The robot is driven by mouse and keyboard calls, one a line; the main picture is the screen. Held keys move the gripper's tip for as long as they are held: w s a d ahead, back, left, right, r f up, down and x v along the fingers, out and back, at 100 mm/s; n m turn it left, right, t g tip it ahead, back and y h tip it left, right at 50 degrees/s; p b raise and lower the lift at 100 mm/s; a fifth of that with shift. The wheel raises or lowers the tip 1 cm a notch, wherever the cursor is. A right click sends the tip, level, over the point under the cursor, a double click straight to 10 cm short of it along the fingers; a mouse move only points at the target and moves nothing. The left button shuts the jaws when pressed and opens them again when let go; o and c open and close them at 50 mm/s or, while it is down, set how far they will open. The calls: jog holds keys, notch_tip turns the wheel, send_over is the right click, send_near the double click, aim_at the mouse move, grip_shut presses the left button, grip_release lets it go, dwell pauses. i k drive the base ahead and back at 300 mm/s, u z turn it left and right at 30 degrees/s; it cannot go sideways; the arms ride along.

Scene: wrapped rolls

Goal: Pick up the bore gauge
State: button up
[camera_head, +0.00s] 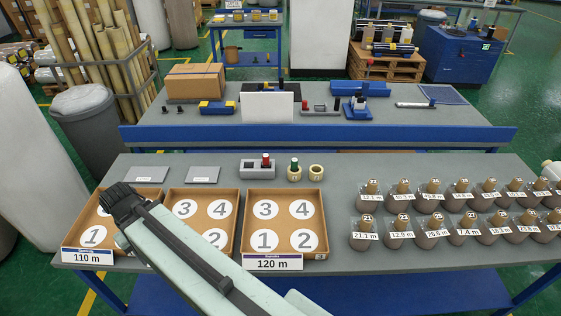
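No object is plainly marked as the bore gauge. A grey block (256,168) on the front table holds an upright red-topped gauge-like piece (266,160). A green-topped piece (294,164) stands at a cream ring (294,174) just right of the block; whether it sits inside the ring is too small to tell. Another cream ring (316,172) is beside it. My gripper (112,196) is the dark end of my pale arm, over the left tray, well left of these pieces. Its fingers are too unclear to show whether it is open.
Numbered trays (242,215) line the front left edge, partly hidden by my arm. Several labelled wrapped rolls (400,228) stand in rows at right. The table between (335,215) is clear. A blue-edged bench (320,134) with tools and a white panel (267,107) is behind.

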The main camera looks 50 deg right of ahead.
aim_at(293, 167)
jog(key=z, duration=1.35)
jog(key=k, duration=1.55)
jog(key=z, duration=0.4)
jog(key=i, duration=1)
